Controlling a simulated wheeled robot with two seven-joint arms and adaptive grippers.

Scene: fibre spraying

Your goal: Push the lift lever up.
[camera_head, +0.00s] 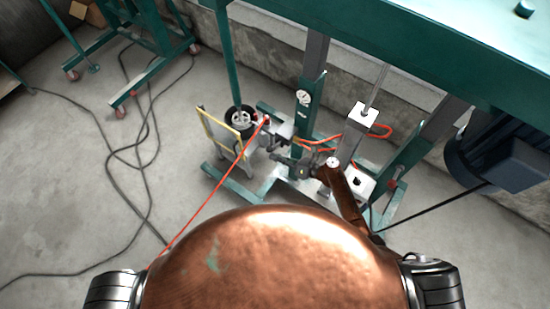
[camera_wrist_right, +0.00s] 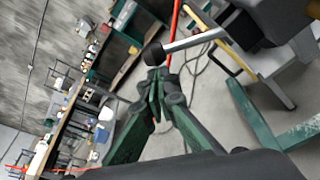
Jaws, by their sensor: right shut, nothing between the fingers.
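The lift lever (camera_wrist_right: 195,41) shows in the right wrist view as a pale metal bar with a dark round knob at its left end. My right gripper (camera_wrist_right: 158,82) is shut and empty. In that view its fingertips appear just below the knob; I cannot tell whether they touch it. In the head view my right gripper (camera_head: 283,160) is beside the small machine at the centre, at the end of my copper-coloured arm. The lever is hard to make out there. My left gripper is not in view.
A green frame (camera_head: 440,40) with a blue motor (camera_head: 500,150) fills the upper right. A yellow-edged panel (camera_head: 220,132) stands left of my gripper. A red-orange hose (camera_head: 205,205) runs across the front. Black cables lie on the open concrete floor (camera_head: 75,210) at left.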

